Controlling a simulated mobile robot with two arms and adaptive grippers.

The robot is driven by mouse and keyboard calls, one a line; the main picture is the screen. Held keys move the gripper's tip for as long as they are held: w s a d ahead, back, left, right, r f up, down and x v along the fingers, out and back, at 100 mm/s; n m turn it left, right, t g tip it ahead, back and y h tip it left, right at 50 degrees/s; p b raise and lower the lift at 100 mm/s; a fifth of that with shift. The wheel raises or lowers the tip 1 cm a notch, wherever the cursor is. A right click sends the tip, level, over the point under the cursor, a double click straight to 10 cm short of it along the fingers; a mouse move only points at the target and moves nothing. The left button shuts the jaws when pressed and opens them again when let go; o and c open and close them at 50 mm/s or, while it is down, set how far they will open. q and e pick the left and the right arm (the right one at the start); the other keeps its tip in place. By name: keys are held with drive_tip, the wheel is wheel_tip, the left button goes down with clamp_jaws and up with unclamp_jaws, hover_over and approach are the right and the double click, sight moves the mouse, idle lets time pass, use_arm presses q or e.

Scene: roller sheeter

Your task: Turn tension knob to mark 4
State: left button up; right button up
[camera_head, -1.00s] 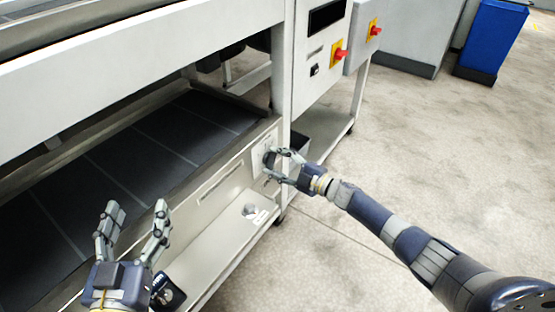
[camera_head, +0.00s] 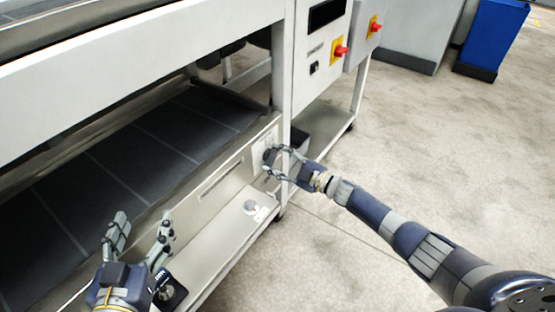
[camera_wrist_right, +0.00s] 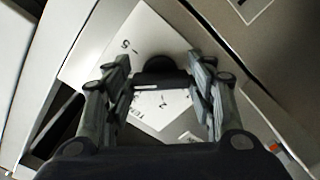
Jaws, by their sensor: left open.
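The dark tension knob (camera_head: 269,156) sits on a pale dial plate on the machine's side panel. In the right wrist view the knob (camera_wrist_right: 164,76) lies between my right fingers, on a white plate (camera_wrist_right: 150,32) with a 5 and a 2 legible. My left gripper (camera_head: 141,232) is open and empty at the lower left, in front of the belt.
The dark belt (camera_head: 130,150) runs along the left. A lower ledge (camera_head: 225,232) below the panel carries a small round grey part (camera_head: 250,207). Red switches (camera_head: 341,51) are on the cabinet above. Floor at right is open; a blue bin (camera_head: 492,38) stands far back.

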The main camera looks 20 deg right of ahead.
drive_tip(key=shift+o, duration=1.3)
drive_tip(key=v, duration=1.2)
drive_tip(key=shift+d, duration=0.15)
